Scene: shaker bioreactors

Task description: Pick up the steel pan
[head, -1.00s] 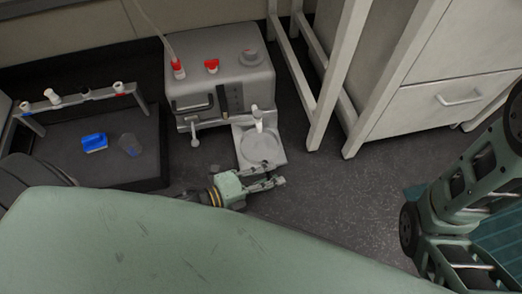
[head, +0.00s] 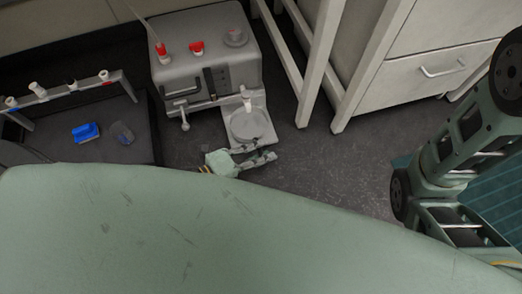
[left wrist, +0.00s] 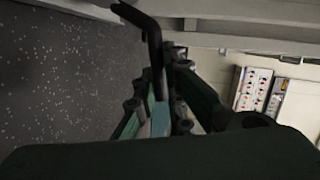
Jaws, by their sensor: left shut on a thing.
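A round, flat grey metal pan (head: 249,124) lies on the pale platform at the front of a grey machine. It is the only thing I see that fits the steel pan. My left gripper (head: 264,158) is just in front of the platform, near its lower edge in the head view. In the left wrist view its fingers (left wrist: 160,105) are closed around a dark bent bar (left wrist: 152,35). What that bar belongs to cannot be told. The round pan is not recognisable in the wrist view. My right arm shows at the right, with its gripper out of view.
The grey machine (head: 208,60) has red-capped parts on top. A dark low tray (head: 75,150) at the left holds a blue block (head: 86,132) and a clear cup (head: 122,133). A white cabinet (head: 420,75) stands at the right. Open floor (head: 325,170) lies between.

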